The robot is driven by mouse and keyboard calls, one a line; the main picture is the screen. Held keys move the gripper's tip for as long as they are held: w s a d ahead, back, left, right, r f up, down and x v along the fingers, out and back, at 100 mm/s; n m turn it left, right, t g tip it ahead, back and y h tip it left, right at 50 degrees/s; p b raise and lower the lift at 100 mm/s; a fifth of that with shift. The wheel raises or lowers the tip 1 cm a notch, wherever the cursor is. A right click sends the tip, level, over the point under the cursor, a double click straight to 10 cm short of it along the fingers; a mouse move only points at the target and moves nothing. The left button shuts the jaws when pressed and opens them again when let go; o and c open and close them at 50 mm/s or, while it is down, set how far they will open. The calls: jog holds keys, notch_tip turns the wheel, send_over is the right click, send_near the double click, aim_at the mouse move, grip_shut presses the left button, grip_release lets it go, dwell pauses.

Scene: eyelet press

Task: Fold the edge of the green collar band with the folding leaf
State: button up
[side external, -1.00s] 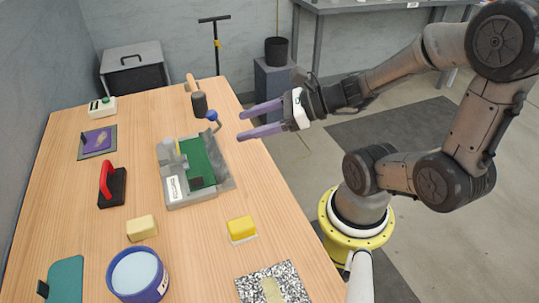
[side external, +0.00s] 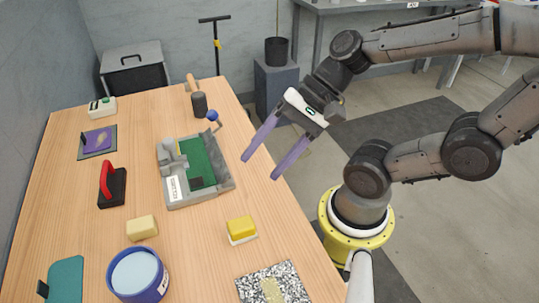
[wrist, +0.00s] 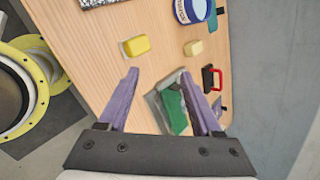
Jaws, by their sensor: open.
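The green collar band (side external: 204,163) lies flat in a grey fixture (side external: 212,191) on the wooden table. It also shows in the wrist view (wrist: 174,112), between my fingers and partly hidden by the right one. A grey block with a little yellow (side external: 172,155) stands at the fixture's left side; I cannot tell whether it is the folding leaf. A blue-knobbed lever (side external: 213,116) rises at the fixture's far end. My gripper (side external: 260,168) is open and empty, its purple fingers apart and pointing down-left, right of the fixture and above the table's right edge.
A yellow block (side external: 241,228), a cream block (side external: 142,227), a blue tub (side external: 138,274) and a speckled plate (side external: 272,285) occupy the near table. A red-handled black tool (side external: 111,186) stands left of the fixture.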

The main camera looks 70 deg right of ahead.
jog(key=shift+s+n, duration=0.15)
jog(key=shift+n, duration=0.25)
jog(key=shift+c, duration=0.2)
